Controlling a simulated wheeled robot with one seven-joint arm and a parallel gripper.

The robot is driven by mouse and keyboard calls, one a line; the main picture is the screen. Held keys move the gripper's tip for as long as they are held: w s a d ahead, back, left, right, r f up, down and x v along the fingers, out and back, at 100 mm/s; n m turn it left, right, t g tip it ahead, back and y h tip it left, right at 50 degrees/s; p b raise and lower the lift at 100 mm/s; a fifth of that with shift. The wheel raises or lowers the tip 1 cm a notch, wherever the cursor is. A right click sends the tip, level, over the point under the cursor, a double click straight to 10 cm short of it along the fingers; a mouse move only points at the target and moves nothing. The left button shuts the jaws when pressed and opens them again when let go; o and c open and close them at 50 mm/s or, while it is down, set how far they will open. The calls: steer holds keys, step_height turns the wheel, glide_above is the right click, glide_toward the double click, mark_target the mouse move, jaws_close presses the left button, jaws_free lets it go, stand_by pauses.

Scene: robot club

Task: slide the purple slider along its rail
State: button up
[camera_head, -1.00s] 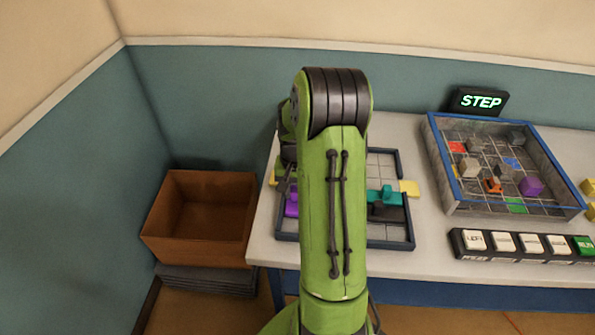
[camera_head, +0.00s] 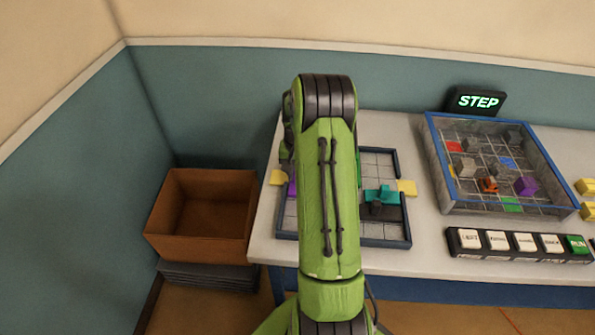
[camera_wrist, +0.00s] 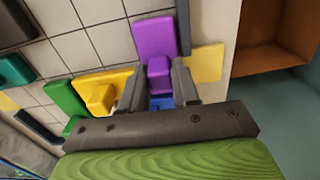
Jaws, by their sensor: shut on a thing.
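The purple slider (camera_wrist: 153,38) is a flat block with a raised knob, on the gridded board beside its dark edge in the wrist view. My gripper (camera_wrist: 158,82) has its two grey fingers on either side of the knob and is shut on it. In the head view my green arm hides the gripper and most of the slider; only a small purple part (camera_head: 292,188) shows left of the arm. The puzzle board (camera_head: 386,242) has a dark blue frame, part of it behind my arm.
Yellow (camera_wrist: 104,88), green (camera_wrist: 62,100) and teal (camera_wrist: 12,70) sliders sit near the purple one. A pale yellow tab (camera_wrist: 205,63) lies beside the frame. A brown box (camera_head: 200,215) stands left of the table. A walled grid tray (camera_head: 470,210) and a button row (camera_head: 520,256) are at right.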

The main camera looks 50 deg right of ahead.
steer(key=o, duration=0.6)
steer(key=shift+c, duration=0.2)
step_height(320, 180, up, 7)
steer(key=p, duration=0.5)
steer(key=shift+r, duration=0.1)
